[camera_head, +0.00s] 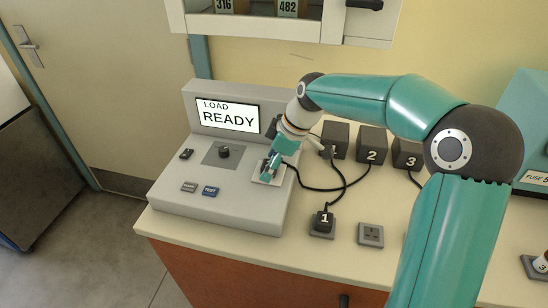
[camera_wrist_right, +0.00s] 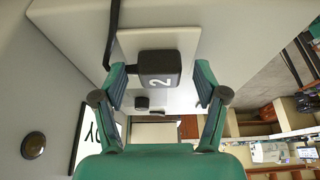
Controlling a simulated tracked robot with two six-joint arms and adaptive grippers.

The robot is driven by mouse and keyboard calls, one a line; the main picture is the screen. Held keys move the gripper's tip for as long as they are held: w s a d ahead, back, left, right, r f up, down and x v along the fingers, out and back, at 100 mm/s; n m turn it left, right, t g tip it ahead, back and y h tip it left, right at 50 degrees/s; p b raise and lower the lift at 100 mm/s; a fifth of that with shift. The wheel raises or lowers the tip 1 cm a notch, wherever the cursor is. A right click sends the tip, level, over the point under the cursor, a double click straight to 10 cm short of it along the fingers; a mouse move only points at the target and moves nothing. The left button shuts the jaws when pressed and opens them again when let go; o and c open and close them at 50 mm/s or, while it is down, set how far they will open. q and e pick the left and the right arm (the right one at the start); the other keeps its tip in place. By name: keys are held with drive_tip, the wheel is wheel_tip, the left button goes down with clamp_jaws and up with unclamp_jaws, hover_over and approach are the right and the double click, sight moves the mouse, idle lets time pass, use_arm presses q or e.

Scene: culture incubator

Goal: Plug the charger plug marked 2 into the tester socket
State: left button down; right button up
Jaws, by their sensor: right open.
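The dark plug marked 2 (camera_wrist_right: 158,66) sits at the pale socket plate (camera_wrist_right: 188,40) of the tester in the right wrist view. Its black cord leads up and away. My right gripper (camera_wrist_right: 162,72) is open, one finger on each side of the plug, with gaps visible. In the head view my right gripper (camera_head: 271,168) is over the socket plate (camera_head: 268,181) on the tester's right side and mostly hides the plug. The grey tester (camera_head: 225,212) has a screen (camera_head: 227,115) reading LOAD READY. My left gripper is not in view.
Charger blocks stand behind, including block 2 (camera_head: 371,142) and block 3 (camera_head: 405,153). Plug 1 (camera_head: 324,219) sits in a counter outlet; an empty outlet (camera_head: 370,234) is to its right. Black cords cross the counter. A wall cabinet (camera_head: 295,27) hangs above.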

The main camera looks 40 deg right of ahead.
drive_tip(key=v, duration=1.2)
drive_tip(key=shift+a, duration=0.1)
